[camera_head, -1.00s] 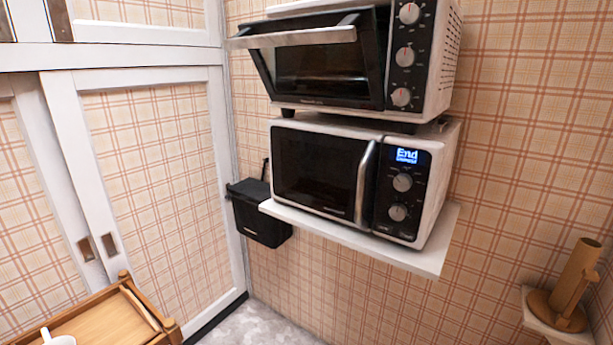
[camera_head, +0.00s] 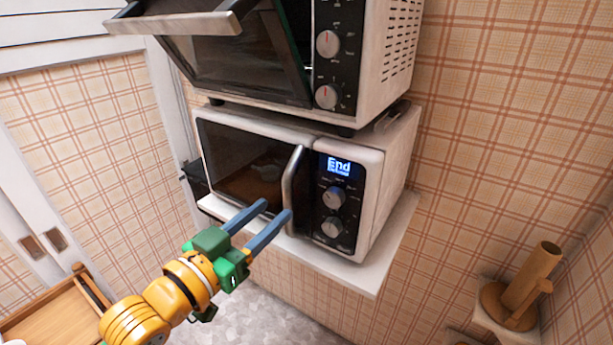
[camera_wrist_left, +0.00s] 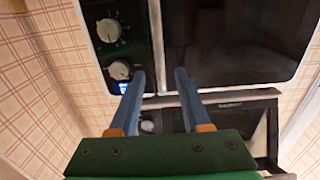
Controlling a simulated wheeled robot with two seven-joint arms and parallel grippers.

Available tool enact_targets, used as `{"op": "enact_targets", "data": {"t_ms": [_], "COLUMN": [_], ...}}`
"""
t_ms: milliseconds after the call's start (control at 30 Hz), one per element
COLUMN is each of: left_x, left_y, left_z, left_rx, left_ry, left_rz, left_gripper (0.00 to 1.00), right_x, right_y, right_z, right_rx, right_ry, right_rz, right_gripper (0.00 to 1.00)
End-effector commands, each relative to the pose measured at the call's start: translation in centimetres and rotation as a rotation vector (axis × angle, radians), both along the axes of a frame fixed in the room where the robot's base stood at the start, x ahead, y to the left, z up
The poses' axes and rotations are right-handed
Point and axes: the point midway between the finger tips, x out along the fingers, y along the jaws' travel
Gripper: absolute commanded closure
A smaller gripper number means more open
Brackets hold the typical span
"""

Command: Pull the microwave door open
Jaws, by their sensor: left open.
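The microwave (camera_head: 385,165) is white with a dark door (camera_head: 235,165), which looks shut, and a curved silver handle (camera_head: 293,180). Its display reads "End". My left gripper (camera_head: 277,208) is open and empty, its blue fingertips at the lower end of the handle. In the left wrist view my left gripper (camera_wrist_left: 160,75) shows the microwave upside down, with the door (camera_wrist_left: 235,40) at right and knobs at left. The handle strip (camera_wrist_left: 155,40) lines up between the fingers; I cannot tell whether they touch it. My right gripper is not in view.
A toaster oven (camera_head: 375,60) sits on top of the microwave, its door handle (camera_head: 175,22) jutting out. The microwave stands on a white wall shelf (camera_head: 365,278). A wooden holder (camera_head: 525,285) is at right, a wooden tray (camera_head: 40,310) at lower left.

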Motion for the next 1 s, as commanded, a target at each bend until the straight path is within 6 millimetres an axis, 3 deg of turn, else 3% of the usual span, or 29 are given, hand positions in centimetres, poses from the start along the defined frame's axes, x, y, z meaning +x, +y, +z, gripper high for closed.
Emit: {"op": "enact_targets", "data": {"t_ms": [67, 367, 667, 833, 867, 1000], "left_x": [0.4, 4.8, 5.3, 5.3, 5.3, 5.3], "left_y": [-0.7, -3.8, -4.2, -4.2, -4.2, -4.2], "left_z": [0.7, 0.5, 0.2, 0.2, 0.2, 0.2], "left_rx": [-0.002, -0.001, 0.0, 0.0, 0.0, 0.0], "left_ry": [-0.009, -0.008, -0.009, -0.009, -0.009, -0.009], "left_rz": [-0.009, -0.007, -0.007, -0.006, -0.006, -0.006], "left_gripper": [0.53, 0.53, 0.53, 0.96, 1.0, 1.0], "right_x": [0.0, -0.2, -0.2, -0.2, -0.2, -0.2], "right_y": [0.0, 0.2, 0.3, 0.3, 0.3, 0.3], "right_z": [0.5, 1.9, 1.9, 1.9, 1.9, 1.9], "right_rx": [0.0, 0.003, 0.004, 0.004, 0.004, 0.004], "right_ry": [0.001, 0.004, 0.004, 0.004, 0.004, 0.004], "right_rz": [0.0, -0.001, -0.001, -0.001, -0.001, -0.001], "right_gripper": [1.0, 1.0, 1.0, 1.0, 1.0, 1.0]}}
